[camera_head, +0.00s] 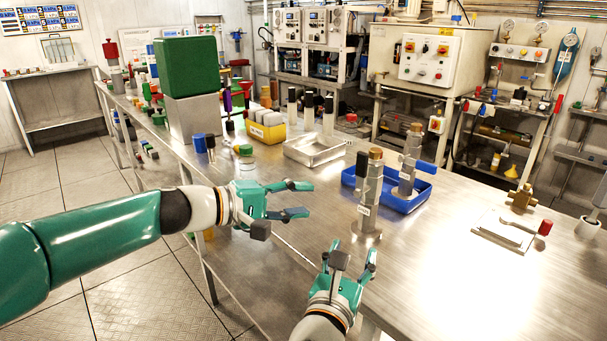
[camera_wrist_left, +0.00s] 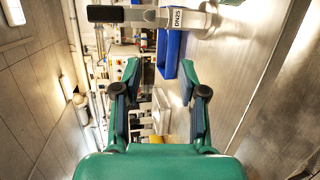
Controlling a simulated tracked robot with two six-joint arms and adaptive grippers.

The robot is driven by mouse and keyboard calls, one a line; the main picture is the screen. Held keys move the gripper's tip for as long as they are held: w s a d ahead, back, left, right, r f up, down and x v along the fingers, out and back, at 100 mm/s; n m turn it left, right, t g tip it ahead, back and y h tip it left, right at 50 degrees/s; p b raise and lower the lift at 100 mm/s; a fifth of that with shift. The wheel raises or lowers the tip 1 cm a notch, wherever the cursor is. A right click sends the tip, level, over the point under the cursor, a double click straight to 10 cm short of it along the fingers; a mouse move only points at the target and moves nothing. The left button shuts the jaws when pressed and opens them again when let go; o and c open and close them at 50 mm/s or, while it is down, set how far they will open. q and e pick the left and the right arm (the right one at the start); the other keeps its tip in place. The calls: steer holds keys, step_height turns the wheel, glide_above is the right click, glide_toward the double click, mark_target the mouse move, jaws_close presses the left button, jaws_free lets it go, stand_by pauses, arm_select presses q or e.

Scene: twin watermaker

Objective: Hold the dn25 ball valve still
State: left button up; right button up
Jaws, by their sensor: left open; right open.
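The dn25 ball valve (camera_head: 368,195) stands upright on the steel bench, a grey metal body with a brass-coloured top, black lever and small white label. In the left wrist view the valve (camera_wrist_left: 206,19) lies across the top edge, its label reading DN25, with the black lever to the left; part is cut off. My left gripper (camera_head: 303,200) is open and empty, left of the valve and apart from it. It also shows in the left wrist view (camera_wrist_left: 160,70) with nothing between its fingers. My right gripper (camera_head: 354,254) is open and empty in front of the valve, near the bench's front edge.
A blue tray (camera_head: 423,198) behind the valve holds a similar valve with a blue lever (camera_head: 425,167). A metal tray (camera_head: 313,150) and a yellow bin (camera_head: 268,132) stand further back. A plate with a brass fitting (camera_head: 520,199) is at right. The bench between is clear.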

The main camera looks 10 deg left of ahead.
mark_target(370, 207)
steer(key=shift+w, duration=0.2)
arm_select(q)
step_height(370, 207, up, 6)
steer(key=d+t+h, duration=0.1)
steer(key=h, duration=0.1)
steer(key=shift+s+d+h, duration=0.4)
steer(key=shift+s, duration=0.05)
arm_select(e)
steer(key=w+d, duration=0.1)
steer(key=w, duration=0.4)
steer(key=w+d, duration=0.1)
steer(key=w, duration=1)
steer(key=shift+w+d, duration=0.15)
steer(key=shift+d, duration=0.25)
steer(key=shift+c, duration=0.2)
jaws_close()
arm_select(q)
steer(key=shift+f, duration=0.1)
